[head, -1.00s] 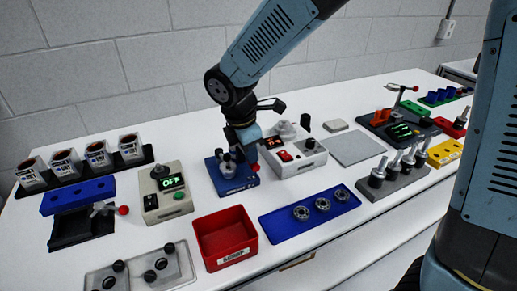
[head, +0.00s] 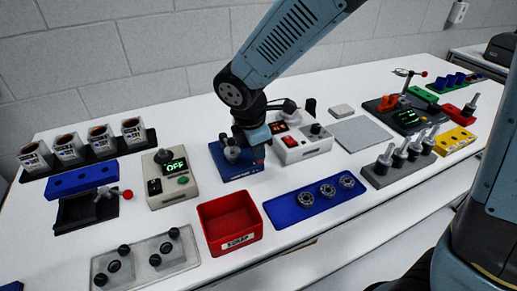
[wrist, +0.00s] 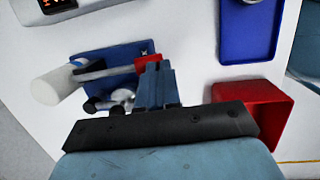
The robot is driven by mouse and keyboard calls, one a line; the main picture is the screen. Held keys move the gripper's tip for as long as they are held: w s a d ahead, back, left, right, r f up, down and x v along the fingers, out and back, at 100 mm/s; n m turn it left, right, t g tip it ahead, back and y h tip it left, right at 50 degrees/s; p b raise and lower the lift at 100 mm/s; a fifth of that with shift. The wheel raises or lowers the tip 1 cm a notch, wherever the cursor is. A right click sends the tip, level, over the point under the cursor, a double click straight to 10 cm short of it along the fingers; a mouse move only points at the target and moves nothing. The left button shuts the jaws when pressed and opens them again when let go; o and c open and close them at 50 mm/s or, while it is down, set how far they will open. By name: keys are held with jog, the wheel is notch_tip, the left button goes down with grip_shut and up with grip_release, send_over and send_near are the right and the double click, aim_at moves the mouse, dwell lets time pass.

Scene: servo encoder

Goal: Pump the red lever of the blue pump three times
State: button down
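The blue pump (head: 237,171) stands in the middle of the table, with grey metal parts on top. My gripper (head: 250,152) is right over it and hides the red lever end in the head view. In the wrist view the pump (wrist: 105,62) lies left of my fingers. Its grey lever rod runs to a red end (wrist: 146,59) at the tips of my gripper (wrist: 157,72). The fingers look shut together, with the red end at or just beyond their tips. I cannot tell whether they touch it.
A grey box (head: 168,180) reading OFF stands left of the pump, and a white device with red switches (head: 302,143) right of it. A red bin (head: 229,222) and a blue tray (head: 282,213) with metal rings lie in front.

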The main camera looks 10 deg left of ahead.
jog(key=s+d+v, duration=0.1)
jog(key=s+v, duration=0.1)
jog(key=v, duration=1.1)
jog(key=shift+d, duration=0.2)
jog(key=shift+w+f, duration=0.1)
jog(key=w+a+r+g, duration=0.1)
jog(key=w+a+r, duration=0.2)
jog(key=w+r, duration=0.1)
jog(key=shift+a+h, duration=0.2)
jog(key=shift+h, duration=0.2)
jog(key=shift+w, duration=0.15)
jog(key=f, duration=0.4)
jog(key=w+d+f, duration=0.1)
jog(key=f, duration=0.4)
jog(key=d+f, duration=0.1)
jog(key=f, duration=0.3)
jog(key=shift+w+d+f, duration=0.1)
jog(key=shift+w+f, duration=0.2)
